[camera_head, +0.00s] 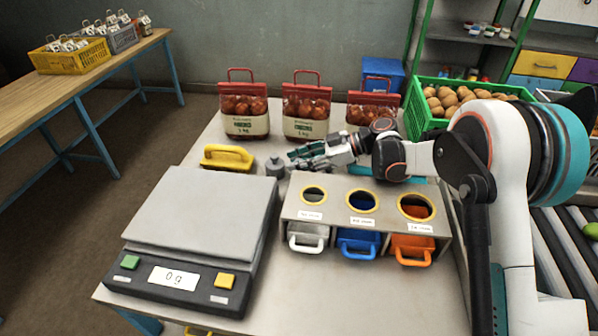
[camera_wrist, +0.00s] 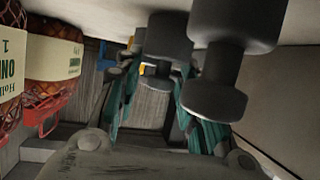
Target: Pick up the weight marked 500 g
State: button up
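A grey knobbed weight (camera_head: 275,168) stands on the table left of my gripper in the head view. The wrist view shows two dark grey weights: one (camera_wrist: 165,40) beyond and between the fingers, and a larger, nearer one (camera_wrist: 235,50) overlapping the right finger. No mark is readable on either, so I cannot tell which is 500 g. My gripper (camera_head: 298,158) reaches left, low over the table behind the sorting box. Its teal fingers (camera_wrist: 160,115) are apart in the wrist view, with no weight visibly clamped. Contact with the nearer weight cannot be told.
A scale (camera_head: 205,215) reading 0 g stands front left. A yellow-handled tool (camera_head: 227,157) lies behind it. The three-hole box (camera_head: 335,212) is close in front of my gripper. Red-topped sacks (camera_head: 305,105) stand behind it. A green potato crate (camera_head: 412,115) is at right.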

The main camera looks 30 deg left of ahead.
grip_shut()
jog(key=shift+r, duration=0.2)
